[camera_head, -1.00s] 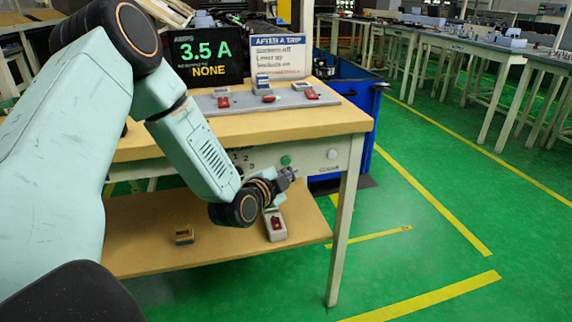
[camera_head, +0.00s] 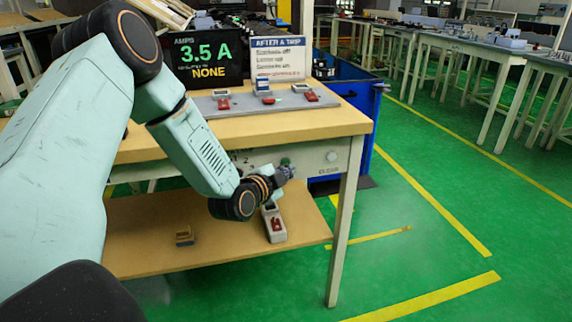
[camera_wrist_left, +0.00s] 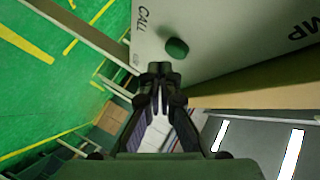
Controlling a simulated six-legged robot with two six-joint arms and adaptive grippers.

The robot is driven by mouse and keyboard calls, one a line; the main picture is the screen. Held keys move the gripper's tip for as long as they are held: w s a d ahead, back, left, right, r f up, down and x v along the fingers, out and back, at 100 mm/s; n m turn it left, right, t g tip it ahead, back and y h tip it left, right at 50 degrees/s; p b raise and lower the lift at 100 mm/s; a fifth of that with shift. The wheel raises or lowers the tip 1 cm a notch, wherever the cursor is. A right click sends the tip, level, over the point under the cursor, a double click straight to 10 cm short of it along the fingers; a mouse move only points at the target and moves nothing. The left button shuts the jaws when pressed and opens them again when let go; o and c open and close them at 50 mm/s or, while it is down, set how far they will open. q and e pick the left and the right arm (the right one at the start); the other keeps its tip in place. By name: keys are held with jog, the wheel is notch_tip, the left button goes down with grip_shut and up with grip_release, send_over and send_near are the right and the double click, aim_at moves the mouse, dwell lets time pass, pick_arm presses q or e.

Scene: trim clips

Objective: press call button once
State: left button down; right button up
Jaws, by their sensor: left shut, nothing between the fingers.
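The green call button (camera_wrist_left: 177,47) sits on the pale front panel (camera_wrist_left: 215,30), beside the word CALL in the left wrist view. In the head view the green button (camera_head: 285,161) is on the panel under the tabletop, partly behind my gripper. My left gripper (camera_wrist_left: 160,72) is shut and empty. Its tips show just below and left of the button in the wrist view, with a small gap in the picture; I cannot tell the depth. In the head view the left gripper (camera_head: 287,171) is in front of the panel. My right gripper is not in view.
The lower shelf (camera_head: 215,241) holds a device with a red part (camera_head: 274,224) and a small brown block (camera_head: 184,235). A table leg (camera_head: 342,230) stands to the right.

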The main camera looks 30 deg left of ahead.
pick_arm(q)
jog(key=shift+w+a, duration=0.1)
dwell(0.7)
jog(key=shift+w+a+p, duration=0.2)
jog(key=shift+p, duration=0.1)
jog(key=shift+w+a, duration=0.35)
jog(key=shift+a, duration=0.05)
dwell(0.9)
jog(key=shift+s+d, duration=0.1)
jog(key=shift+s, duration=0.05)
jog(key=shift+s+d+p, duration=0.5)
jog(key=shift+d, duration=0.1)
jog(key=shift+d, duration=0.1)
jog(key=shift+s+d+p, duration=0.6)
jog(key=shift+s+d, duration=1)
jog(key=shift+d, duration=0.2)
